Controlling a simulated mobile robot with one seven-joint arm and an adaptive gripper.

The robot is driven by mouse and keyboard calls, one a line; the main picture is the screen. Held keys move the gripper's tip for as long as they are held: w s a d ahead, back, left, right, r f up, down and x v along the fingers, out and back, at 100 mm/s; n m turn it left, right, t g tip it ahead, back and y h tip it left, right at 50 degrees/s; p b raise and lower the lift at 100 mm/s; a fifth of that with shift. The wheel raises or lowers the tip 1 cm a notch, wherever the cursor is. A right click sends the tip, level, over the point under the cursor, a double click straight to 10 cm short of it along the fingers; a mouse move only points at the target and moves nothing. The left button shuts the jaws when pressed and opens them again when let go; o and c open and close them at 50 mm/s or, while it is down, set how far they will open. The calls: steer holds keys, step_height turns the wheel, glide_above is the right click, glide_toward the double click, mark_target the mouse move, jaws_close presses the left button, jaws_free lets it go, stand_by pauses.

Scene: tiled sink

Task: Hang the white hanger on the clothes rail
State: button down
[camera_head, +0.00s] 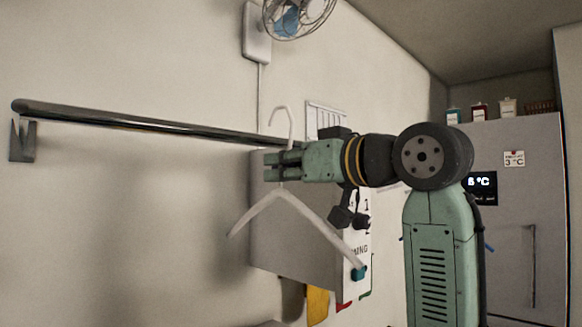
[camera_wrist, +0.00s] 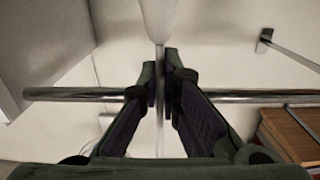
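The white hanger (camera_head: 262,195) hangs upright in the head view, its hook at the top with the opening to the left. My gripper (camera_head: 284,158) is shut on the hanger's thin neck, just below the hook. In the wrist view, the fingertips (camera_wrist: 161,88) close around the neck, and the hanger's white body (camera_wrist: 157,18) shows above them. The clothes rail (camera_head: 150,124) is a shiny bar along the wall. In the head view, the hook's tip appears just above the rail's right part. The rail (camera_wrist: 75,94) crosses behind the fingers in the wrist view. I cannot tell whether hook and rail touch.
A dark bracket (camera_head: 22,142) carries the rail's left end. A fan (camera_head: 296,15) is above. A fridge (camera_head: 525,220) stands at the right. The space below the rail's left half is clear.

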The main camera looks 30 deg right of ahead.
mark_target(260, 204)
steer(key=shift+x, duration=2.45)
steer(key=shift+w+a+f, duration=0.1)
steer(key=shift+w+f, duration=0.1)
steer(key=shift+f, duration=0.05)
steer(key=shift+f+b, duration=1)
steer(key=shift+f, duration=0.15)
steer(key=c, duration=1.7)
jaws_free()
